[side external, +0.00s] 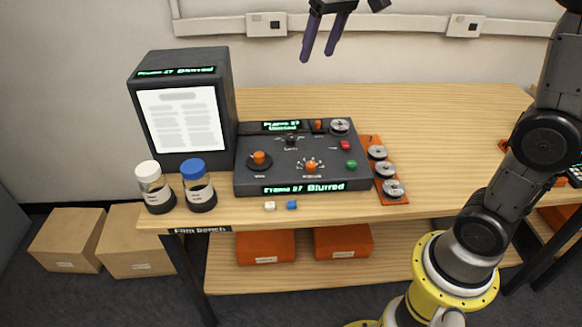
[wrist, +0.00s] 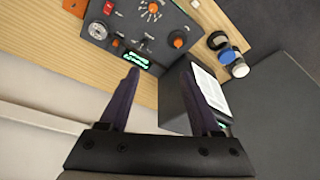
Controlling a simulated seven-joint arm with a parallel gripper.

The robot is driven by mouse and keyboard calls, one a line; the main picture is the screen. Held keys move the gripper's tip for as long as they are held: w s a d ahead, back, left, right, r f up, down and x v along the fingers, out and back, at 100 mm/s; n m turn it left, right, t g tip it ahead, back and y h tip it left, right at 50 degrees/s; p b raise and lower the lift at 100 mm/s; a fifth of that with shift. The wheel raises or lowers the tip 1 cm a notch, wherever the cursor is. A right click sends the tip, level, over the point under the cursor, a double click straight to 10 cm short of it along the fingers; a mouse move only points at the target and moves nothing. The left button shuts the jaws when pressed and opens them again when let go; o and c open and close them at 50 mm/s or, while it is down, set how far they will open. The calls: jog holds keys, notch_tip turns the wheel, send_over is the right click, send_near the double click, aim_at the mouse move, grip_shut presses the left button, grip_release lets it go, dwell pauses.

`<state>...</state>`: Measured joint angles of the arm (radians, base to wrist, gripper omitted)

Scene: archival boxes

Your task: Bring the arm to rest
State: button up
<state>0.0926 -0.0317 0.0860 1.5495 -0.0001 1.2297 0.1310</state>
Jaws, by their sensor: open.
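My gripper (side external: 322,52) hangs high above the back edge of the bench at the top of the side view, its two dark purple fingers pointing down and apart. It is open with nothing between the fingers. In the wrist view its fingers (wrist: 160,90) are spread in front of the bench and wall. My gripper is clear of the grey control console (side external: 303,160) and touches nothing. The console also shows in the wrist view (wrist: 120,25), with knobs, a red button and a lit green label.
A dark viewer box (side external: 228,110) with a lit page stands left of the console. Two jars with white (side external: 148,170) and blue (side external: 193,168) lids stand before it. An orange rack (side external: 398,197) of metal reels is right of the console.

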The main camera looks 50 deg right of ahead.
jog(key=s+a+r+t, duration=0.1)
jog(key=s+a, duration=0.1)
jog(key=s, duration=0.6)
jog(key=s+a+f+n+t, duration=0.1)
jog(key=s+f+n, duration=0.1)
jog(key=s+f, duration=0.9)
jog(key=s, duration=0.3)
jog(key=shift+s+a+f+n, duration=0.25)
jog(key=shift+a+n, duration=0.05)
